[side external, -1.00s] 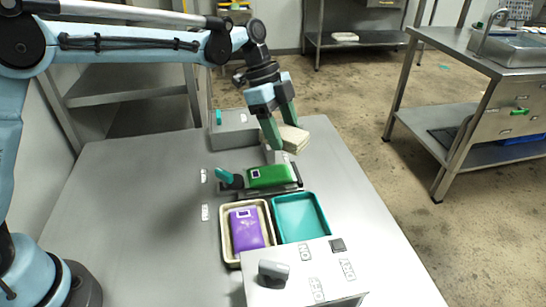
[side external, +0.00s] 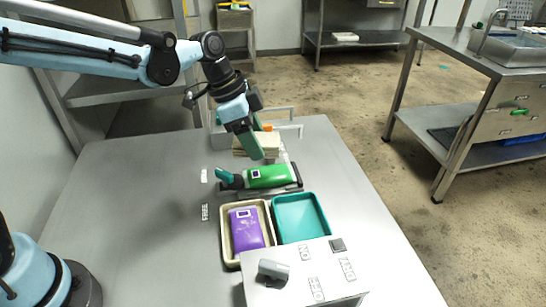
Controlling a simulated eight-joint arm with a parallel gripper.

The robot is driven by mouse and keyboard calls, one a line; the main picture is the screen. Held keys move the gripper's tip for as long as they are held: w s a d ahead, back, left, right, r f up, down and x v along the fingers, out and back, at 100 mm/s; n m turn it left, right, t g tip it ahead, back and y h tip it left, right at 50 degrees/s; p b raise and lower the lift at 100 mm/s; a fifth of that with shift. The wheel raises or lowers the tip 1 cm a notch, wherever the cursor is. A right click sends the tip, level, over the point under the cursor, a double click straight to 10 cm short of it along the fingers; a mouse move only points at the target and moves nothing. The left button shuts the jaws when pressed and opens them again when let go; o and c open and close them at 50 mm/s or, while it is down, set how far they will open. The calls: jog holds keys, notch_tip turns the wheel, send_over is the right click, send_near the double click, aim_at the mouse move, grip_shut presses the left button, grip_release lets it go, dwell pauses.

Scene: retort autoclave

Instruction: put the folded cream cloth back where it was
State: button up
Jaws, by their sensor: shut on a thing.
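The folded cream cloth (side external: 270,143) is a thick layered stack near the back edge of the grey table, behind the green pouch (side external: 268,176). My gripper (side external: 256,148) points down in front of it, shut on it. The near finger hides part of the cloth. I cannot tell whether the cloth touches anything below.
The green pouch lies on a dark stand with a teal handle (side external: 228,178). A purple pouch (side external: 247,232) lies in a cream tray (side external: 226,224), beside an empty teal tray (side external: 302,218). A control box (side external: 325,268) stands in front. The table's left is mostly clear.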

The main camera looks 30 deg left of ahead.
jog(key=shift+s+a+f+n+t, duration=0.2)
jog(key=shift+s+a+n, duration=0.15)
jog(key=shift+s+n, duration=0.2)
jog(key=shift+s+a+f+n+t, duration=0.1)
jog(key=shift+s+a+n+t, duration=0.15)
jog(key=shift+s+n, duration=0.3)
send_over(236, 163)
jog(key=s+a, duration=0.1)
notch_tip(236, 163, down, 7)
jog(key=shift+r, duration=0.1)
jog(key=shift+f, duration=2.05)
jog(key=shift+f, duration=0.1)
jog(key=o, duration=0.7)
jog(key=shift+o, duration=0.2)
